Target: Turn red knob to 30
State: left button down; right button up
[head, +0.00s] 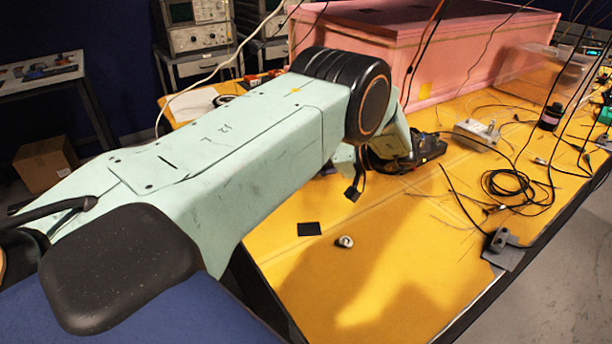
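No red knob is recognisable in the head view. My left arm comes in from the left as a large pale green link and bends at a black joint; it covers much of the middle. Beyond the joint, the lower arm and a black part, probably my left gripper (404,158), are low over the yellow table (380,275). Its fingers are not distinct, so I cannot tell whether it is open or holds anything. A small black tip (353,191) hangs beside it. My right gripper is not in view.
A pink foam enclosure (430,45) stands at the back. A metal box (477,133), black cable coil (508,185), dark bottle (551,117) and clear box (540,75) are on the right. A dark square (309,229) and small pale cylinder (345,241) lie in front. The front table area is mostly clear.

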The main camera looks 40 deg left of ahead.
pick_arm(q)
jog(key=shift+w+r, duration=0.2)
jog(key=shift+r, duration=0.05)
dwell(0.3)
jog(key=c, duration=1.5)
grip_release()
jog(key=shift+o, duration=0.3)
jog(key=shift+a+f, duration=0.1)
jog(key=shift+f, duration=0.05)
jog(key=shift+s, duration=0.1)
jog(key=v, duration=1.2)
